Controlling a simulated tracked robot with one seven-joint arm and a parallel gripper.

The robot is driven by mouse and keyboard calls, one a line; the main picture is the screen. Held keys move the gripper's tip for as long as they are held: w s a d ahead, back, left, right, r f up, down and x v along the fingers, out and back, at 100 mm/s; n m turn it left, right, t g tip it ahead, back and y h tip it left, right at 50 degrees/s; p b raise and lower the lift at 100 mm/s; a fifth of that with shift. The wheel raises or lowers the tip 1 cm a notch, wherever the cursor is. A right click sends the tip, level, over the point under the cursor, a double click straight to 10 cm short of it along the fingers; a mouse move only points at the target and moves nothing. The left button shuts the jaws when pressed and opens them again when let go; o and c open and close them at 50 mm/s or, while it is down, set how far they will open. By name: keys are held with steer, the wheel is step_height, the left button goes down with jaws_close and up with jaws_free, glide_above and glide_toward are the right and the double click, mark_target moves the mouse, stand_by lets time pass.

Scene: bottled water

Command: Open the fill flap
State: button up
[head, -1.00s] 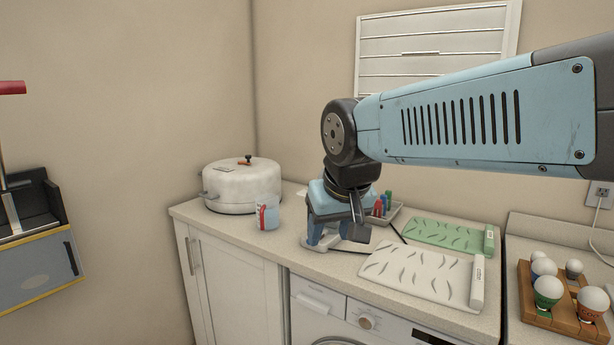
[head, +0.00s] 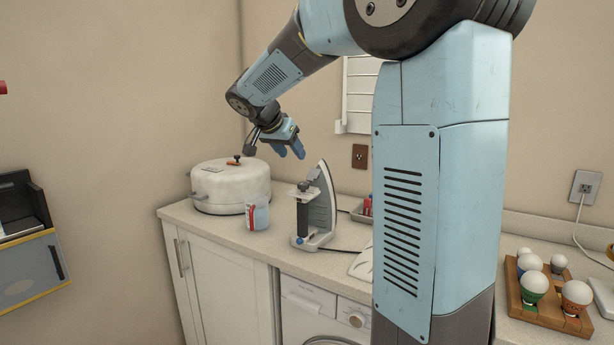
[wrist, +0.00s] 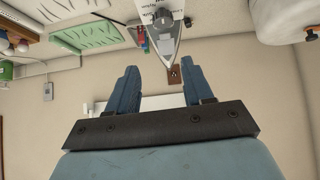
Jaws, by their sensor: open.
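A grey and white steam iron (head: 325,205) stands upright on its heel on the counter, with a dark handle (head: 302,218) facing left. A small light part juts out near the handle's top; I cannot tell if it is the fill flap or whether it is open. My gripper (head: 288,150) is open and empty, in the air above and slightly left of the iron, fingers pointing down. In the wrist view, the iron (wrist: 163,42) appears upside down beyond my open fingers (wrist: 163,74), apart from them.
A white lidded pot (head: 230,188) and a can (head: 257,215) stand left of the iron. A wooden rack (head: 545,312) with several bulb-like white objects is at right. My arm hides part of the counter.

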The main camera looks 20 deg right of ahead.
steer(key=w, duration=0.2)
glide_toward(310, 178)
steer(key=x, duration=0.7)
steer(key=shift+w+d+f, duration=0.15)
steer(key=shift+w+f, duration=0.05)
steer(key=shift+f, duration=0.1)
steer(key=c, duration=0.8)
steer(key=shift+m, duration=0.3)
